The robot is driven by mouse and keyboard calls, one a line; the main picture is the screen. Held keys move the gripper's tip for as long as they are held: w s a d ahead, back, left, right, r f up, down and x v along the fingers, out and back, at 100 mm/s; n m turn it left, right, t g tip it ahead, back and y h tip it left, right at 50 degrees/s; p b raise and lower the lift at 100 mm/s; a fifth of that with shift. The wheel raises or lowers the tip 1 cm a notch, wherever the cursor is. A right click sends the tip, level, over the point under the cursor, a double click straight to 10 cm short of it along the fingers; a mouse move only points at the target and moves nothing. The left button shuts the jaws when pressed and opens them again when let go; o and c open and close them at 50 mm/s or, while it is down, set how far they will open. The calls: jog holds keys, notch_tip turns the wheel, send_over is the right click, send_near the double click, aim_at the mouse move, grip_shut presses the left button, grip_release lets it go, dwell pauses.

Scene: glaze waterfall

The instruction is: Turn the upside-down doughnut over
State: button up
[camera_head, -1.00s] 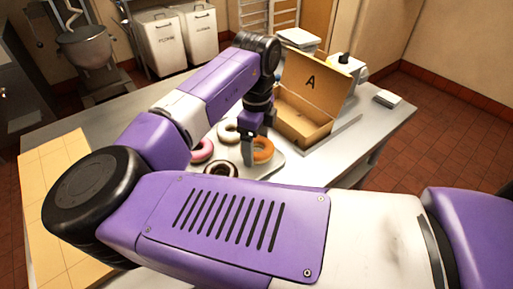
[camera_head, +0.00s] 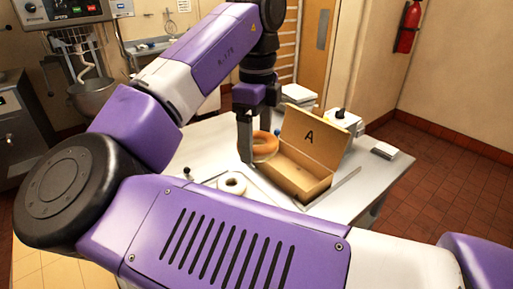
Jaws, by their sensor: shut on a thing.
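My gripper (camera_head: 251,158) is shut on the orange-brown doughnut (camera_head: 265,143), holding it up off the tray, just left of the open box. The doughnut is tilted, and its glazed side cannot be told. A pale doughnut (camera_head: 232,183) lies on the tray (camera_head: 262,188) below. My own arm hides most of the tray and whatever else lies on it.
An open cardboard box (camera_head: 310,130) marked A stands right of my gripper, its lid raised at the back. White stacked boxes (camera_head: 300,94) and a white machine (camera_head: 342,121) stand behind it. A small white stack (camera_head: 384,150) lies at the table's right. The table (camera_head: 204,148) is clear at left.

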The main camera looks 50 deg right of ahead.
notch_tip(320, 180, up, 8)
jog(key=p, duration=0.7)
jog(key=shift+f, duration=0.2)
